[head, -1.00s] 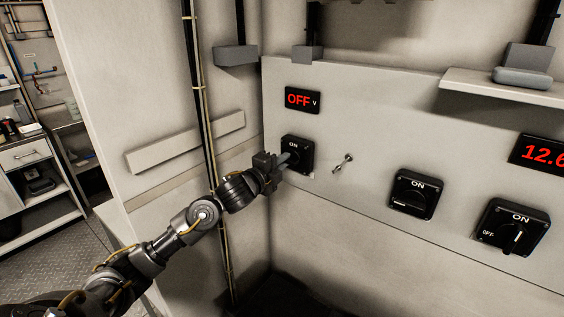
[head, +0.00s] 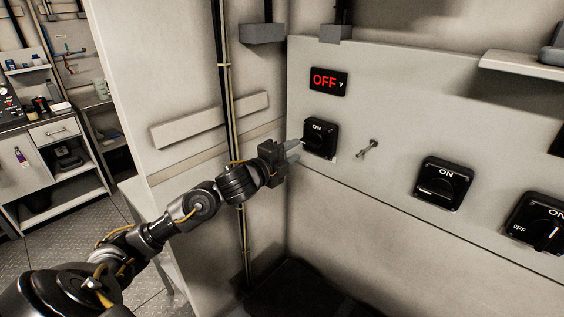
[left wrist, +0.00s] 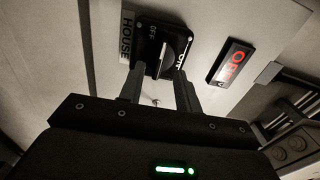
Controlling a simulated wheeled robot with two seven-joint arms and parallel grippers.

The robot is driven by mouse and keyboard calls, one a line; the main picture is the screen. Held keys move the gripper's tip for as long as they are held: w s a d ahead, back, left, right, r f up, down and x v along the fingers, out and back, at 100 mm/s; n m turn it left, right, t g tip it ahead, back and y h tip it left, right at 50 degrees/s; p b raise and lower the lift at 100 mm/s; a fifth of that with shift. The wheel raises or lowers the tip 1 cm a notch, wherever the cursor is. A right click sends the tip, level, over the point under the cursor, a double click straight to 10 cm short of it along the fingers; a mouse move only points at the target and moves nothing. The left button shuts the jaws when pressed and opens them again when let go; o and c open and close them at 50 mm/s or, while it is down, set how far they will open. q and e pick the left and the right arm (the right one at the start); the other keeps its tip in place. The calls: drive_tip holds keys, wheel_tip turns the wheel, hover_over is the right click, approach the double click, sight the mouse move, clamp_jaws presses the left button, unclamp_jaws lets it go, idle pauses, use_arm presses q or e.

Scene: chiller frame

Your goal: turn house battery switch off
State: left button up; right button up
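The house battery switch (head: 319,138) is a black square plate with a knob, on the pale panel near the corner. In the left wrist view the switch (left wrist: 165,46) sits beside a HOUSE label (left wrist: 127,24), with OFF and ON marks around its knob. The exact knob angle is hard to tell. My left gripper (head: 297,151) is just left of the switch in the head view. Its two fingers (left wrist: 157,77) are spread, with nothing held, and appear clear of the knob. The red display (head: 328,81) above the switch reads OFF. My right gripper is out of view.
A small metal key or toggle (head: 367,149) sticks out right of the switch. Two more black rotary switches, a middle one (head: 444,184) and a right one (head: 539,224), are further along the panel. A shelf (head: 525,66) juts out at upper right. A side wall stands left.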

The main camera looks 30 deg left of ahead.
use_arm(q)
drive_tip(key=s, duration=0.3)
drive_tip(key=s+b, duration=0.1)
drive_tip(key=shift+s+a, duration=0.35)
drive_tip(key=shift+s, duration=0.05)
